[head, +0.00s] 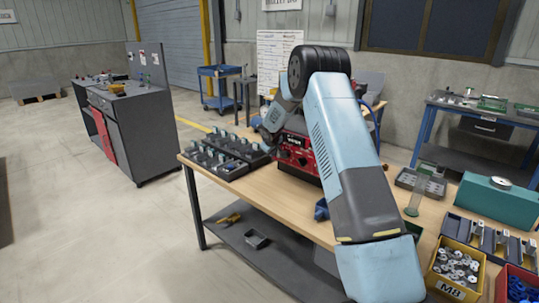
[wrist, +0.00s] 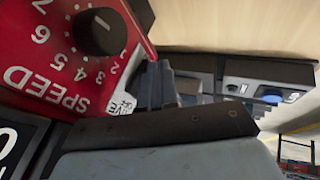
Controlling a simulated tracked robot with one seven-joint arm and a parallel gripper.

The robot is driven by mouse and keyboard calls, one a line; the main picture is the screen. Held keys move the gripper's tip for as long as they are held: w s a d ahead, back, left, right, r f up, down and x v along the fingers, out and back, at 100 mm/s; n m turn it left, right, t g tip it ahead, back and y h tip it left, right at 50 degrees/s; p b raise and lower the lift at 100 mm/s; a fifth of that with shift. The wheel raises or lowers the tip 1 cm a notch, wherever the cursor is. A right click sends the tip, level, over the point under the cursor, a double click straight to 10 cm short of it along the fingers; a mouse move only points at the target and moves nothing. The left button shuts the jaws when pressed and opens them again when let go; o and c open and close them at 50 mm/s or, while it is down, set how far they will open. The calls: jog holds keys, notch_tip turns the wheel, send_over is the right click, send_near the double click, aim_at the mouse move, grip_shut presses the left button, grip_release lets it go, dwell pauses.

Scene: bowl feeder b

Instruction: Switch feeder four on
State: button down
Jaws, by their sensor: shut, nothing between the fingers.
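A red control box (head: 297,150) stands on the wooden table, and my arm covers part of it. In the wrist view its red panel (wrist: 25,55) is upside down, with a black knob (wrist: 100,32) on a numbered SPEED dial. My gripper (wrist: 165,88) is shut and empty, beside the panel's edge and close to a small white label (wrist: 122,103). In the head view my gripper is at the box's left side, mostly hidden by my arm. A switch for feeder four cannot be made out; no number four label for a feeder is readable.
A dark tray of several small grey units (head: 225,152) lies left of the red box. A dark unit with a blue part (wrist: 272,97) shows right of my gripper. A yellow bin of metal parts (head: 455,268) and a green box (head: 497,200) stand at right.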

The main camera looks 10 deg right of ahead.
jog(key=shift+w+d+f, duration=0.1)
jog(key=shift+w+d, duration=0.05)
jog(key=shift+d, duration=0.05)
dwell(0.3)
jog(key=shift+r, duration=0.8)
jog(key=shift+d, duration=0.1)
